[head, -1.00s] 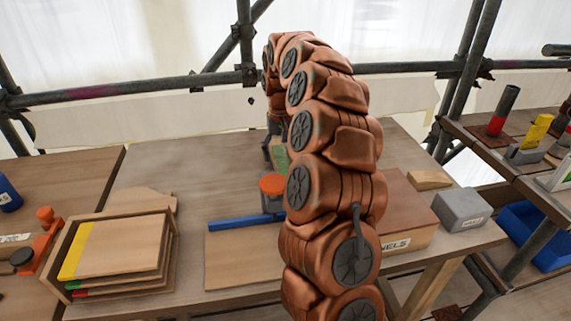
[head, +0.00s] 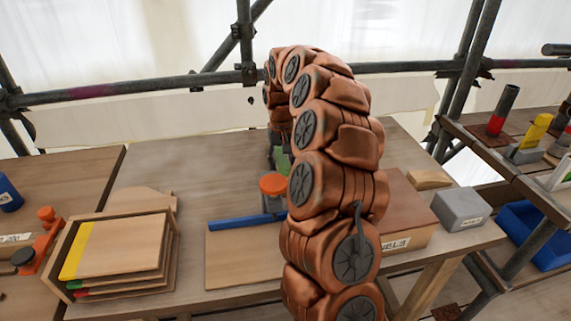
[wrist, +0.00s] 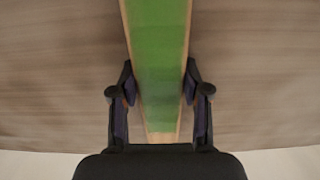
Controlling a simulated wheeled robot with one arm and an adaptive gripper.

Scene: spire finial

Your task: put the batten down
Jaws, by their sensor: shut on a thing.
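A wooden batten with a green face (wrist: 157,50) runs up the middle of the wrist view, between the two dark fingers of my gripper (wrist: 159,80). My gripper is shut on it. In the head view a small patch of the green batten (head: 283,162) shows behind my copper-coloured arm, over the far part of the workbench (head: 226,165). The arm hides most of the gripper and batten there. I cannot tell whether the batten touches the bench top.
A blue strip (head: 240,222) and an orange-topped item (head: 272,185) are by a flat board (head: 240,260) in front. A rack of panels (head: 115,250) stands at left, a brown box (head: 400,215) and grey block (head: 461,209) at right. The back-left bench top is clear.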

